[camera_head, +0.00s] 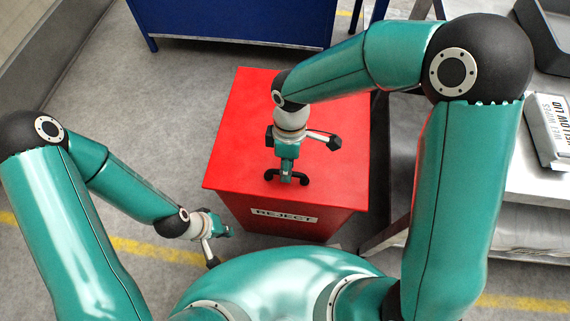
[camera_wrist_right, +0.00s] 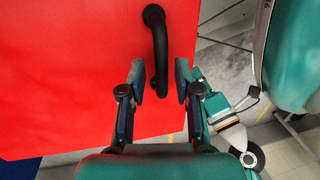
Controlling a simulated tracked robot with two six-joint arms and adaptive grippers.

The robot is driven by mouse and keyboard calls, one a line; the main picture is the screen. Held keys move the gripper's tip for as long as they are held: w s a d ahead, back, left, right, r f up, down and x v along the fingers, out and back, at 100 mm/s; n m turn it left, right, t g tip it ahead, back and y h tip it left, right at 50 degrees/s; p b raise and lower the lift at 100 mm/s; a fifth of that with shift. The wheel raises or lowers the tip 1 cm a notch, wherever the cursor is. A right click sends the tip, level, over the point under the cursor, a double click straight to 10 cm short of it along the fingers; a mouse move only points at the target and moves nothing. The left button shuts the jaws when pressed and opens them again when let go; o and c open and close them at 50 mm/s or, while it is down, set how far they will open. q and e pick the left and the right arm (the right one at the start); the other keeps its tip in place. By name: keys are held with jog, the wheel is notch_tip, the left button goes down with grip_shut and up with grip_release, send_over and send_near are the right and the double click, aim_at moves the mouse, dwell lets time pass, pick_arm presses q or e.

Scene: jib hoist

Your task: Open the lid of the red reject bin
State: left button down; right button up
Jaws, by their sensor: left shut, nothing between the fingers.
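The red reject bin (camera_head: 235,130) stands in the middle of the head view with its lid flat and closed. A black bar handle (camera_head: 302,179) is on the lid near the front edge, and it also shows in the right wrist view (camera_wrist_right: 154,22). My right gripper (camera_head: 287,173) is above the handle. In the right wrist view its fingers (camera_wrist_right: 160,80) are apart, with the lower end of the handle between them and no clear contact. My left gripper (camera_head: 228,231) is shut and empty, beside the bin's front left side.
A blue cabinet (camera_head: 235,22) stands behind the bin. A metal table (camera_head: 540,185) with a white box (camera_head: 548,130) and a dark tray (camera_head: 548,40) is at the right. Grey floor (camera_head: 150,110) with yellow lines is free left of the bin.

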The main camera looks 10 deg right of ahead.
grip_shut()
jog(key=shift+a, duration=0.15)
jog(key=shift+w+r, duration=0.1)
